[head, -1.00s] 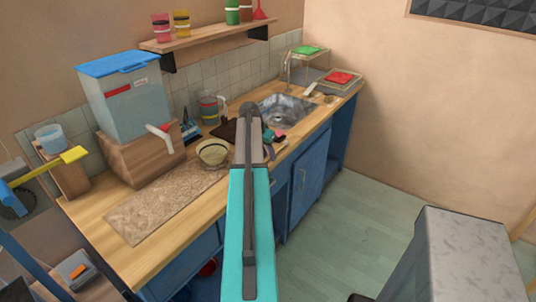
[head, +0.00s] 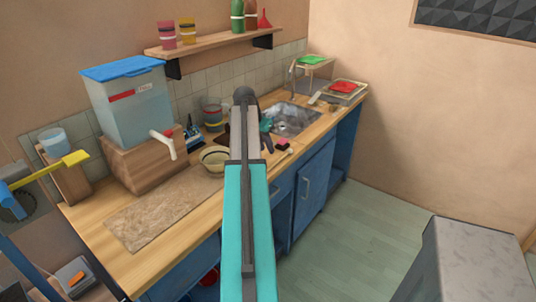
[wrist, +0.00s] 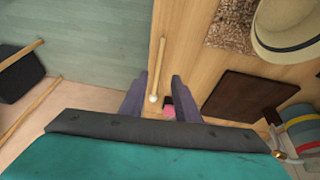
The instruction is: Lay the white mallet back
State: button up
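The white mallet (wrist: 161,65) lies on the wooden counter near its front edge, a thin pale stick with a small white head. In the head view the white mallet (head: 288,152) is small, just right of my gripper. In the wrist view my gripper (wrist: 159,92) has its two dark fingers spread apart, with the white head seen between them and clear space on both sides. The gripper looks empty and above the counter. In the head view my own arm hides part of the gripper and counter.
A dark board (wrist: 240,97) lies close by. The sink (head: 295,120) is behind. Open floor lies in front of the counter.

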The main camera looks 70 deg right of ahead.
jog(key=shift+b+v, duration=0.3)
jog(key=shift+v, duration=1.8)
